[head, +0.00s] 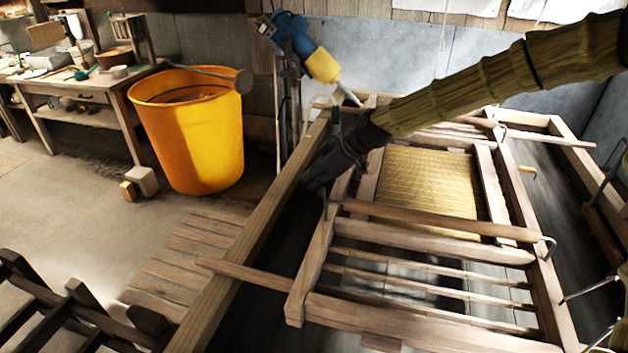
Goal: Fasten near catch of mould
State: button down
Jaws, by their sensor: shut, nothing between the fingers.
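The mould is a wooden frame (312,262) with a yellowish woven screen (430,180) in its far part and slats (420,290) in its near part. A round wooden bar (430,220) crosses it. A thin metal hook (548,243) shows at the bar's right end, and another small metal piece (326,208) shows at its left end. I cannot tell which is the near catch or whether it is fastened. My dark gripper (316,184) is shut and empty at the frame's left side, just above that left metal piece; contact is unclear. It hides part of the left rail.
A long wooden beam (240,255) runs along the left of the mould. A yellow tub (187,135) stands on the floor beyond it, with a cluttered workbench (75,85) farther left. A blue and yellow tool (300,45) is behind the mould. Open floor lies at left.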

jog(key=shift+r+p, duration=0.35)
jog(key=shift+r, duration=0.5)
jog(key=shift+a, duration=0.1)
jog(key=a+r+b+v, duration=0.1)
jog(key=v, duration=0.8)
jog(key=shift+w+r+b, duration=0.2)
jog(key=shift+w+b, duration=0.05)
jog(key=shift+b, duration=0.15)
